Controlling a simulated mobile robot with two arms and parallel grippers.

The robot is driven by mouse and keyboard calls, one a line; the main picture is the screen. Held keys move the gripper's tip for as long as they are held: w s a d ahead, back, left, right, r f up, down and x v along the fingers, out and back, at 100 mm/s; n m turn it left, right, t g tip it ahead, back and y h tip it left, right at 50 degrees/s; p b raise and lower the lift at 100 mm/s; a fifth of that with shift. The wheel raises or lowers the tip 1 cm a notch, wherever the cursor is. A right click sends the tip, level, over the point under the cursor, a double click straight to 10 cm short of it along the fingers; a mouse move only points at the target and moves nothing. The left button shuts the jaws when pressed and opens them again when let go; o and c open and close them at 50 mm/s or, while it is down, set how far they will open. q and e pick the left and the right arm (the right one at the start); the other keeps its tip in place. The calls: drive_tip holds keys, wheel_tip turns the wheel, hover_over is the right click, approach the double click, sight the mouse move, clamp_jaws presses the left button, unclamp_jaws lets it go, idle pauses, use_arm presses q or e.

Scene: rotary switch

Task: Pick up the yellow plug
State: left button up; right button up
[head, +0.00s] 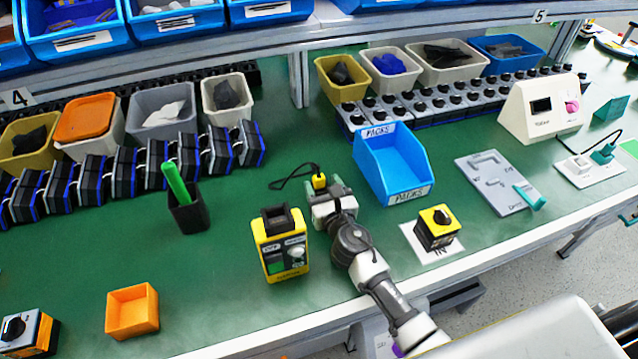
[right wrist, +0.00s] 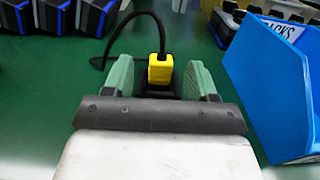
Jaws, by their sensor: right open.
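The yellow plug (head: 319,181) with a black cable lies on the green bench in the head view, just beyond my right gripper (head: 333,193). In the right wrist view the yellow plug (right wrist: 160,70) sits between the two green fingers of my right gripper (right wrist: 161,80). The gripper is open, and gaps show on both sides of the plug. A dark part below the plug is partly hidden by the gripper body. The black cable (right wrist: 125,28) loops from the plug to the left. My left gripper is not in view.
A blue PACKS bin (head: 410,160) stands close on the right. A yellow and black tester box (head: 281,245) stands left of my right arm. A yellow rotary switch (head: 437,228) sits on a white IN sheet. A black cup (head: 188,215) and an orange tray (head: 132,311) are further left.

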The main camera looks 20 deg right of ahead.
sight(320, 181)
drive_tip(key=w, duration=0.3)
drive_tip(key=shift+w+f, duration=0.1)
drive_tip(key=shift+w, duration=0.2)
drive_tip(key=c, duration=1)
